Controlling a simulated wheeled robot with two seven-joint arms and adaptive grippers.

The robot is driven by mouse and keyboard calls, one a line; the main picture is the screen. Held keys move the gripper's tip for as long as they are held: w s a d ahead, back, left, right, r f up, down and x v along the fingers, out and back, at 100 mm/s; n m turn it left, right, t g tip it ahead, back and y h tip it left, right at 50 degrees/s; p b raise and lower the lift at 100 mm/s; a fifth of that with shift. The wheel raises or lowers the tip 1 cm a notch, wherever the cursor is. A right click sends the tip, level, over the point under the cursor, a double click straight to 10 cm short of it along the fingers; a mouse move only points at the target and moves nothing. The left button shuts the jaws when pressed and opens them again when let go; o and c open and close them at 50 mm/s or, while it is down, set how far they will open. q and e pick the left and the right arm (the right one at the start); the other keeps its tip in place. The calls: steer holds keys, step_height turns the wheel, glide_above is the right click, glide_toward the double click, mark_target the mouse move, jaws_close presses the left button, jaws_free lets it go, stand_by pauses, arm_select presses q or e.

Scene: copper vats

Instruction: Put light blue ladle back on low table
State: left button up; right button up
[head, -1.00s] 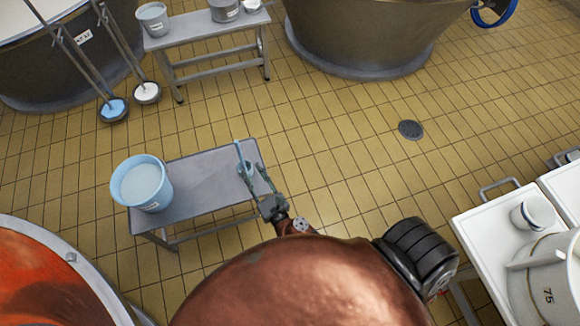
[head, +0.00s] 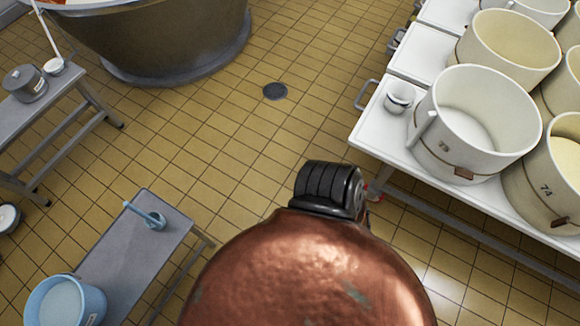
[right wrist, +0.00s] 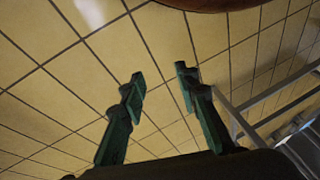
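The light blue ladle (head: 148,218) lies on the grey low table (head: 130,262) in the head view, its handle pointing to the upper left. No gripper touches it there. My right gripper (right wrist: 160,76) shows in the right wrist view with its two green fingers apart and nothing between them, over yellow tiled floor. Its place relative to the ladle is not clear. My left gripper is not in view.
A light blue bucket (head: 65,303) stands on the low table's near end. A grey bench (head: 40,112) is at the left, a metal vat (head: 170,40) behind. At the right, a white table (head: 375,128) holds large tubs and a small cup (head: 399,97).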

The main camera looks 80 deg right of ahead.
steer(key=s+d+f+n+g, duration=0.1)
steer(key=s+n, duration=0.1)
steer(key=s, duration=0.3)
steer(key=s+d+f+n+g+h, duration=0.1)
steer(key=s+d+n+g, duration=0.1)
steer(key=s, duration=0.4)
steer(key=s+d+f+n+g, duration=0.1)
steer(key=s+d+n, duration=0.1)
steer(key=s, duration=0.3)
steer(key=shift+s+d+f+n, duration=0.15)
steer(key=shift+s+f+n, duration=0.1)
steer(key=shift+s+n, duration=0.1)
steer(key=r+p, duration=0.1)
steer(key=w+r+p, duration=0.1)
steer(key=shift+r+p, duration=0.3)
